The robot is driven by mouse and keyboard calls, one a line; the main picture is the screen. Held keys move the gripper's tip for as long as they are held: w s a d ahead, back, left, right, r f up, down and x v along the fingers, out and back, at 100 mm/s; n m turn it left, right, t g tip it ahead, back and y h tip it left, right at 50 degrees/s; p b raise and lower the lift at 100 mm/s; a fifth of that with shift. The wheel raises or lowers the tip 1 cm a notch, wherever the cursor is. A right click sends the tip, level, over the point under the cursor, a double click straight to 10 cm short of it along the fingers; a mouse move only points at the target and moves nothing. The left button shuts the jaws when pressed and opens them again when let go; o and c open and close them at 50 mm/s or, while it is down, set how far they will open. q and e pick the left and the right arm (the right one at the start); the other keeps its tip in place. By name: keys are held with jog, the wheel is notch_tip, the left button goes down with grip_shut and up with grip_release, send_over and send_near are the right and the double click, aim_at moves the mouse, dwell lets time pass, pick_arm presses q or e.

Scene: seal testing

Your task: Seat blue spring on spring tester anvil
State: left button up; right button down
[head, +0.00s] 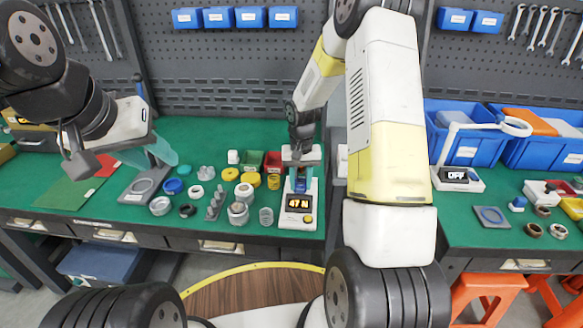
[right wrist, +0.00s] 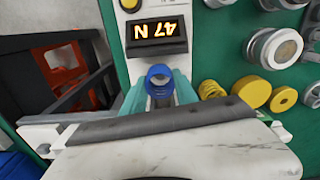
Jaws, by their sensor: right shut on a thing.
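The spring tester (head: 298,222) is a white stand at the right end of the left bench. Its lit display reads 47 N, upside down in the right wrist view (right wrist: 158,33). My right gripper (right wrist: 160,88) is over the tester with its teal fingers shut on the blue spring (right wrist: 159,76), one finger on each side. In the head view the blue spring (head: 300,185) shows just above the display. The anvil is hidden by the spring and the gripper, so contact beneath the spring is not visible. My left gripper (head: 160,152) hangs at the left, its opening unclear.
A yellow spring (head: 273,181) and yellow discs (head: 250,187) stand left of the tester. Several rings and metal parts, with green (head: 251,160) and red bins (head: 275,161), crowd the bench. A grey stand (head: 144,187) is below my left gripper.

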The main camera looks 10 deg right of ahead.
jog(key=shift+f, duration=0.65)
dwell(0.5)
jog(key=c, duration=0.9)
grip_release()
jog(key=shift+r, duration=4.5)
